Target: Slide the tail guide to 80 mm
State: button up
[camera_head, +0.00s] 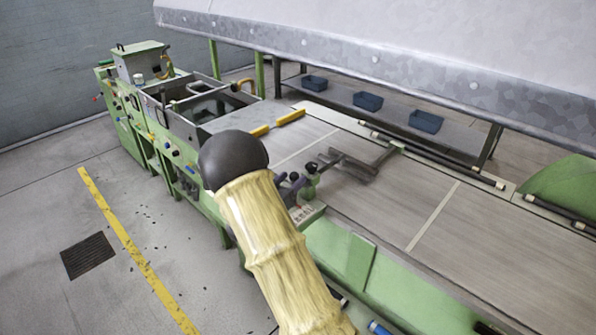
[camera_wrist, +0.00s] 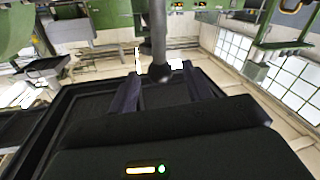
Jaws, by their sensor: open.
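In the wrist view, my gripper (camera_wrist: 161,76) is open, with its two dark purple fingers spread apart. A black ball knob (camera_wrist: 159,73) on a grey rod (camera_wrist: 157,30) shows between the fingertips, and I cannot tell whether it touches either finger. In the head view, a dark bar assembly (camera_head: 350,166), which looks like the tail guide, lies over the grey belt (camera_head: 400,190) near its near edge. A black knob (camera_head: 311,168) stands beside it on a green mount. A small white marked plate (camera_head: 301,214) is below; its marks are too small to read. My arm hides part of this area.
A green machine (camera_head: 150,110) with an open frame stands at left. Yellow bars (camera_head: 290,117) lie at the belt's far end. Blue bins (camera_head: 368,101) sit on a shelf behind. A large metal hood (camera_head: 400,60) hangs above.

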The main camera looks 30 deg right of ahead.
jog(key=shift+p+x, duration=0.3)
jog(key=shift+x, duration=1.95)
grip_shut()
jog(key=shift+a, duration=0.1)
